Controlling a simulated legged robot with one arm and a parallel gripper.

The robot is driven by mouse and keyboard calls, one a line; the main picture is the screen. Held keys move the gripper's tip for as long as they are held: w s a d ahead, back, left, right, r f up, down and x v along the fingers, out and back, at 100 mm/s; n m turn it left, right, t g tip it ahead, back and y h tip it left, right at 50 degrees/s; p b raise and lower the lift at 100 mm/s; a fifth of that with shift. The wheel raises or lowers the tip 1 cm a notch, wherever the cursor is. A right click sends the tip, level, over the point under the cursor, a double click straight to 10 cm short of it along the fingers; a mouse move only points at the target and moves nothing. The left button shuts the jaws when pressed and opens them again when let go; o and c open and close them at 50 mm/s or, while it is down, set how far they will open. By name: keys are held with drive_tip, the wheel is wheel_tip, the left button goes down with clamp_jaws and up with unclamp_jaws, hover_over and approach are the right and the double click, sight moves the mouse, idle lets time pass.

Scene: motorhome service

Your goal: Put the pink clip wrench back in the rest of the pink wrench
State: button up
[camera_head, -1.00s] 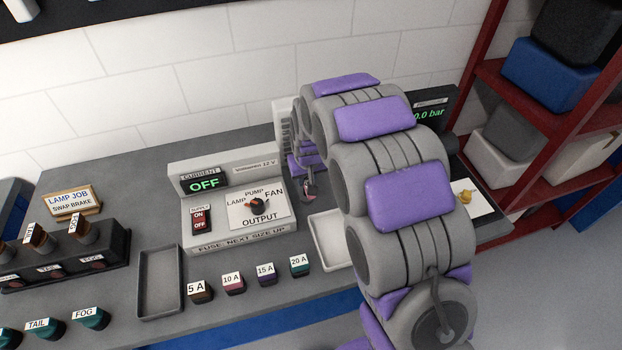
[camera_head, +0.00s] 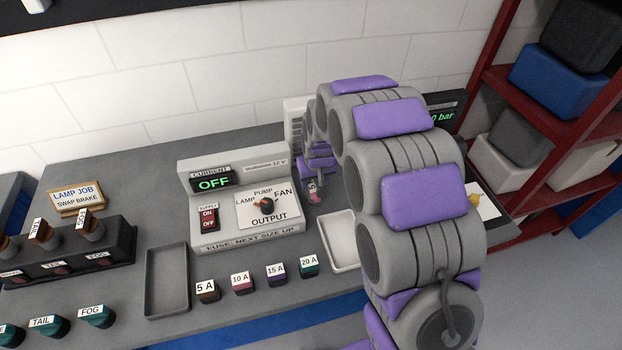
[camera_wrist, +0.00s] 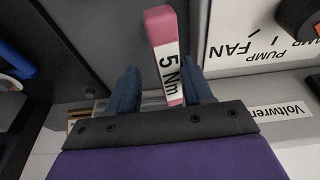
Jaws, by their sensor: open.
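The pink clip wrench (camera_wrist: 166,55) has a pink end and a white label reading "5 Nm". In the wrist view it lies between the two blue fingers of my gripper (camera_wrist: 160,92), with its pink end pointing past the fingertips. My gripper is open around it, and a gap shows beside the wrench. In the head view the wrench (camera_head: 314,194) is a small pink and white piece below my purple gripper (camera_head: 313,176), right of the output panel. The rest of the pink wrench cannot be made out; my arm hides part of that area.
The power supply (camera_head: 240,235) with its OUTPUT knob stands just left of my gripper. A white tray (camera_head: 336,262) lies in front. Several fuses (camera_head: 243,283) and a grey tray (camera_head: 150,280) are along the front edge. A wall bounds the back; a red shelf (camera_head: 545,130) stands right.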

drive_tip(key=d+r, duration=0.4)
drive_tip(key=d, duration=0.1)
drive_tip(key=s+a+r+p, duration=0.1)
drive_tip(key=s+a+r, duration=0.25)
drive_tip(key=r, duration=0.35)
drive_tip(key=s+d+r+m+g, duration=0.1)
drive_tip(key=s+d+r, duration=0.3)
drive_tip(key=s+d, duration=0.4)
drive_tip(key=s+d+r+m+g, duration=0.1)
drive_tip(key=s+d, duration=0.1)
drive_tip(key=s, duration=1.2)
drive_tip(key=s+d+r+m+g, duration=0.1)
drive_tip(key=s+d+g, duration=0.1)
drive_tip(key=s, duration=1.3)
drive_tip(key=shift+d+g+h, duration=0.3)
drive_tip(key=shift+d, duration=0.45)
